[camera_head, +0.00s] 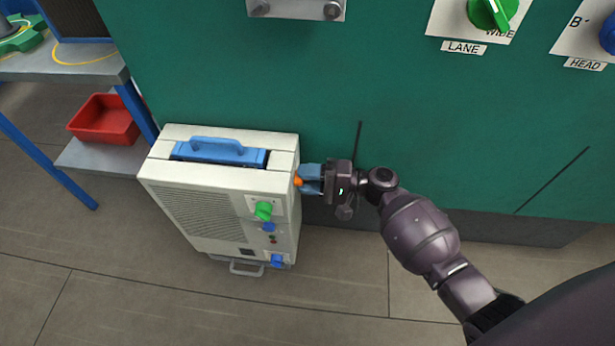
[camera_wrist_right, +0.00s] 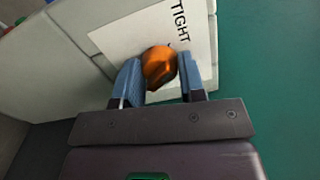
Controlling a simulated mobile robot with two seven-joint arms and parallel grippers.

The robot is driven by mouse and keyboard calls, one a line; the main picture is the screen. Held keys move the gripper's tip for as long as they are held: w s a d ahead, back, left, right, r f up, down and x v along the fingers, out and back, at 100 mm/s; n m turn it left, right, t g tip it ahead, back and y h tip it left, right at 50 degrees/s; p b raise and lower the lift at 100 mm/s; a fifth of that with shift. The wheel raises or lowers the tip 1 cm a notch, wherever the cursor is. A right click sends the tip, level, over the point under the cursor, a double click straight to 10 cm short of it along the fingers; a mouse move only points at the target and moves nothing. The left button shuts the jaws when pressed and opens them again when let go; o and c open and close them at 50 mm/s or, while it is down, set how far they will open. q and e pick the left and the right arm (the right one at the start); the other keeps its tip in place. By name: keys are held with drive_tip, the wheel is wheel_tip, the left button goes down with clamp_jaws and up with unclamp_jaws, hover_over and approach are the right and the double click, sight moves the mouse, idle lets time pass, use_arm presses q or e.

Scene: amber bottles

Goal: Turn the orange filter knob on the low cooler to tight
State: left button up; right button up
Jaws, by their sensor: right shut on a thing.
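The low cooler (camera_head: 180,178) is a white box with a blue top handle, standing on the floor against the green wall. The orange filter knob (camera_head: 298,181) is on its right side, mostly hidden by my right gripper (camera_head: 309,180) in the head view. In the right wrist view the orange knob (camera_wrist_right: 159,67) sits on a white label (camera_wrist_right: 115,42) that reads "TIGHT" near the top. The blue fingers of my right gripper (camera_wrist_right: 160,84) are shut on the knob, one on each side. My left gripper is not in view.
The cooler's front has a green knob (camera_head: 264,211) and several blue parts. A shelf with a red bin (camera_head: 104,119) stands at the left. The green wall (camera_head: 300,75) carries labelled knobs at upper right. Floor in front is clear.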

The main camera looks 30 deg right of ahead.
drive_tip(key=shift+n, duration=0.9)
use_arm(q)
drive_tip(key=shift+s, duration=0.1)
use_arm(e)
drive_tip(key=o, duration=0.9)
drive_tip(key=shift+d, duration=0.1)
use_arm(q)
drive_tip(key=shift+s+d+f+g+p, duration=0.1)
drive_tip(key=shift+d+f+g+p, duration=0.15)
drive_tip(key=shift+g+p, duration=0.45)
use_arm(e)
drive_tip(key=v, duration=1)
drive_tip(key=shift+s+d, duration=0.25)
